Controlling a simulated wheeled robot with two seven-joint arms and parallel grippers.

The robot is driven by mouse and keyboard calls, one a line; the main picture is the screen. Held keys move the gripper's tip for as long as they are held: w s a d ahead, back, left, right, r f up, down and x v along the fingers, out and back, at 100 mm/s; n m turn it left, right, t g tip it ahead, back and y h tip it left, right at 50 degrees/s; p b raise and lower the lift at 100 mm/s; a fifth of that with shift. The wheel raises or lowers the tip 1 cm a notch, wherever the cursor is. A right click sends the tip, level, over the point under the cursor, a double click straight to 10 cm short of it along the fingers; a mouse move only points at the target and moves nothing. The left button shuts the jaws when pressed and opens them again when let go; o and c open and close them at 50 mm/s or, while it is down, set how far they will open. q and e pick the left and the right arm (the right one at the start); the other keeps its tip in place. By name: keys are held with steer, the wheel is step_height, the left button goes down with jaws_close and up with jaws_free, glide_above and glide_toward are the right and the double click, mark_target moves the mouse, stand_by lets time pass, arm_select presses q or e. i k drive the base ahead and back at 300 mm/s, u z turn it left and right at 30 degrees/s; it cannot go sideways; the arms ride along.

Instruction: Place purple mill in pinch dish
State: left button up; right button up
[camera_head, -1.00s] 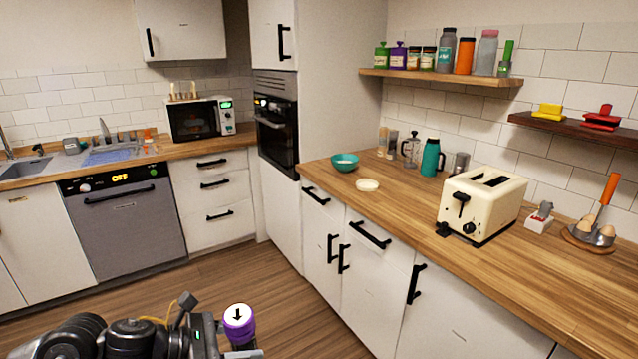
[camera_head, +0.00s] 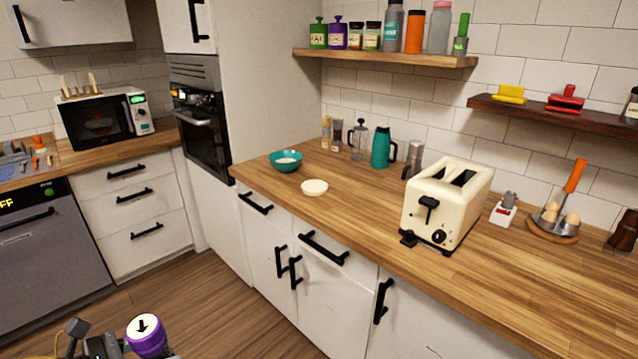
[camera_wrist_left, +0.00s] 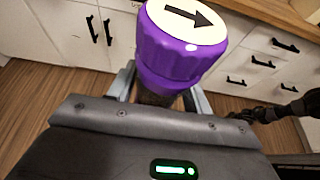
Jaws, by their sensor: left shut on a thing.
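The purple mill (camera_head: 146,337) has a white top with a black arrow. It shows at the lower left of the head view and large in the left wrist view (camera_wrist_left: 184,45). My left gripper (camera_wrist_left: 160,92) is shut on the mill below its purple cap and holds it in front of the cabinets, away from the counter. A small cream dish (camera_head: 314,187), likely the pinch dish, lies on the wooden counter, in front of a teal bowl (camera_head: 286,161). My right gripper does not show in the head view.
A cream toaster (camera_head: 447,203) stands on the wooden counter (camera_head: 350,215), right of the dish. A teal bottle (camera_head: 381,147), a glass press (camera_head: 358,139) and two small mills stand behind it. The counter around the dish is clear. A shelf (camera_head: 385,59) with jars hangs above.

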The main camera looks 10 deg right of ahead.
mark_target(315, 189)
steer(key=z, duration=0.5)
steer(key=i, duration=0.7)
steer(key=z, duration=0.65)
